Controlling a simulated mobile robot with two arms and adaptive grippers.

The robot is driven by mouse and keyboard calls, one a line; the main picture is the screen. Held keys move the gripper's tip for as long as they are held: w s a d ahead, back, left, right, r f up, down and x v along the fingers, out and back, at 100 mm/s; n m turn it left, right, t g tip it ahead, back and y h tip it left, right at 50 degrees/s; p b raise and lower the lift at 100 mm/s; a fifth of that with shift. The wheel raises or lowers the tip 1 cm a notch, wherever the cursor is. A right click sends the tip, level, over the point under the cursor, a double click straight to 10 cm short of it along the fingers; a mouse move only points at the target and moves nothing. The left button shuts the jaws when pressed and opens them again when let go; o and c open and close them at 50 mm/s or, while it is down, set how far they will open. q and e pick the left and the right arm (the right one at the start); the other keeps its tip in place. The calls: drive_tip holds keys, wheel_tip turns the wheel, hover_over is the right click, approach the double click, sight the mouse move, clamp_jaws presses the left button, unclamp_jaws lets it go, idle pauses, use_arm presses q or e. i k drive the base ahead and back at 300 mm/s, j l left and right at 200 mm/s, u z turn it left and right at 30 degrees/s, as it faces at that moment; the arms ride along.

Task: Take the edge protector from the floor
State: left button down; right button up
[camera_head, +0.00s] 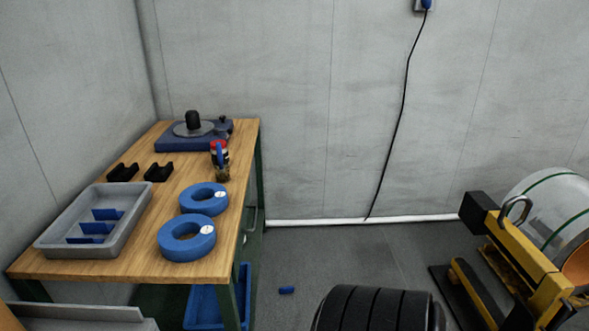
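A small blue piece (287,290), which looks like the edge protector, lies on the grey floor (330,262) just right of the wooden workbench (130,267). It is small in view and its exact shape is hard to tell. Nothing touches it. Neither of my grippers shows in the head view.
The bench bears a grey tray (122,240) with blue pieces, two blue rings (187,252) (187,200), black cradles and a blue device (170,138). A black ribbed cylinder (372,312) stands close right of the blue piece. A yellow lifting frame (525,262) is at right.

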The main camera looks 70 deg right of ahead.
sight(287, 290)
drive_tip(key=z, duration=2.1)
drive_tip(key=i+l+u, duration=0.1)
drive_tip(key=u, duration=0.6)
drive_tip(key=i+l+u, duration=0.4)
drive_tip(key=l, duration=0.2)
drive_tip(key=i+l+u, duration=0.1)
drive_tip(key=l+u, duration=0.15)
drive_tip(key=i+l+u, duration=0.2)
drive_tip(key=l, duration=0.25)
drive_tip(key=k, duration=0.05)
